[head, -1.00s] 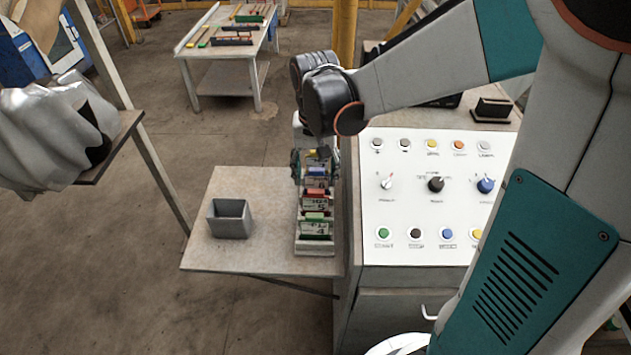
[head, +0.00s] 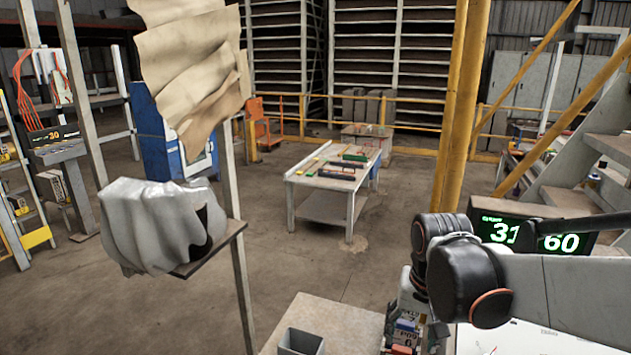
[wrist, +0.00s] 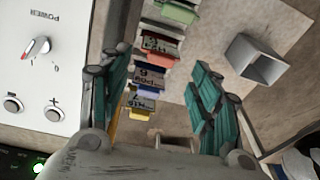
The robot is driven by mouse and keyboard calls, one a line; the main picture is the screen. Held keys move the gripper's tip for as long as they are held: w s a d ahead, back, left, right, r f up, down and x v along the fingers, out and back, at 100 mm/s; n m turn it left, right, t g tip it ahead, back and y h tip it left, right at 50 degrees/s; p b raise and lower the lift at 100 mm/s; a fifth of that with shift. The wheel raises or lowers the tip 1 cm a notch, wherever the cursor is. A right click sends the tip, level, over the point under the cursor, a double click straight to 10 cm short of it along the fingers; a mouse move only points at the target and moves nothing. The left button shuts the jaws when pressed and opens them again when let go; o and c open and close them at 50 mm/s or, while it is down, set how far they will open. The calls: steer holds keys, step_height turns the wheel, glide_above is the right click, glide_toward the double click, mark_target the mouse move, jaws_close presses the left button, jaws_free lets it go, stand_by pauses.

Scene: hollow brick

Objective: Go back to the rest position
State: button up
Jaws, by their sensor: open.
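My gripper (wrist: 158,92) shows in the wrist view with its two teal fingers spread wide and nothing between the tips. In the head view my black wrist joint covers most of the gripper, and only the top of the rack (head: 404,338) shows at the bottom edge. I cannot tell the exact height of the fingers above the rack.
A grey open bin (wrist: 258,62) stands beside the rack; its top shows in the head view (head: 301,342). The control panel (wrist: 45,50) with knob and buttons is close on the other side. A lit display (head: 500,232) stands behind my arm. A work table (head: 320,180) stands farther back.

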steer(key=s+f+n+t+b, duration=0.3)
steer(key=s+f+t+b, duration=0.2)
steer(key=s+b, duration=0.4)
steer(key=shift+s+n, duration=0.3)
steer(key=shift+s, duration=0.75)
